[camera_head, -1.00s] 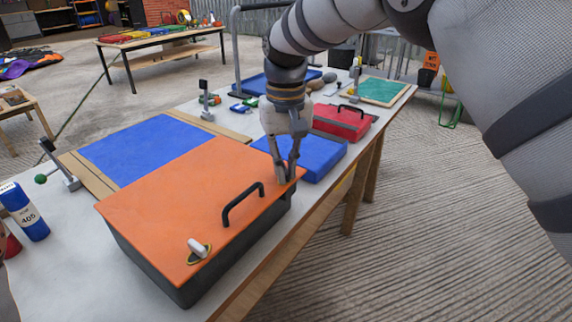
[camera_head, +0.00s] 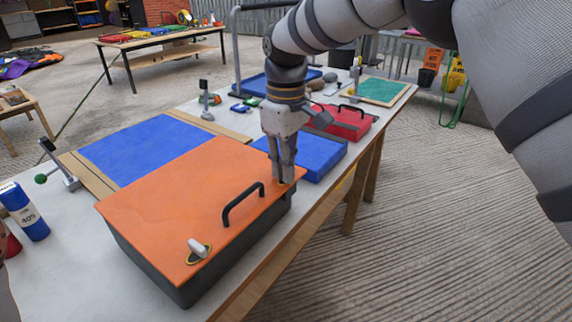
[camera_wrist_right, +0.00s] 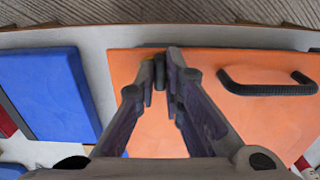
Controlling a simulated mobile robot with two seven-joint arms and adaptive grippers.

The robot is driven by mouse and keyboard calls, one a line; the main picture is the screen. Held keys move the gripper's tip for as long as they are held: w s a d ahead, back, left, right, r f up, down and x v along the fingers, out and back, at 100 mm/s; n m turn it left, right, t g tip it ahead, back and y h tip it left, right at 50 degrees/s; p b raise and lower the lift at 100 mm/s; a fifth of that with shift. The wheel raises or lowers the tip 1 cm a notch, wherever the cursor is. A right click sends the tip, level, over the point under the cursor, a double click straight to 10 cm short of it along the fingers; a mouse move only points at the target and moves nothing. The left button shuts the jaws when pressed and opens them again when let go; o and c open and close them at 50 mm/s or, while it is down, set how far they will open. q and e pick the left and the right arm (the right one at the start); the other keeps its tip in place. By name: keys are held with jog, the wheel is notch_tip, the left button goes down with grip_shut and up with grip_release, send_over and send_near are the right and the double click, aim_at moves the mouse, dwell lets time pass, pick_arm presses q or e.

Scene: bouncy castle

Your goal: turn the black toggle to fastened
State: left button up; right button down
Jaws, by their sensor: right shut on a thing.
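The orange-lidded box (camera_head: 165,195) sits on the white-topped table with a black bar handle (camera_head: 243,203) along its front edge. My right gripper (camera_head: 283,178) points down at the lid's right front corner. In the right wrist view its fingers (camera_wrist_right: 163,80) are closed on a small dark piece, the black toggle (camera_wrist_right: 159,73), at the orange edge. The fingers hide most of the toggle, so its exact angle cannot be told. A white toggle (camera_head: 197,247) on a yellow plate is at the lid's other front corner. My left gripper is not in view.
A blue box (camera_head: 315,158) stands close beside the gripper, with a red box (camera_head: 340,122) beyond it. A blue panel (camera_head: 145,147) lies behind the orange lid. The floor in front is clear.

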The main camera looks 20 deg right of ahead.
dwell(0.5)
jog(key=c, duration=1.7)
grip_release()
notch_tip(320, 180, up, 12)
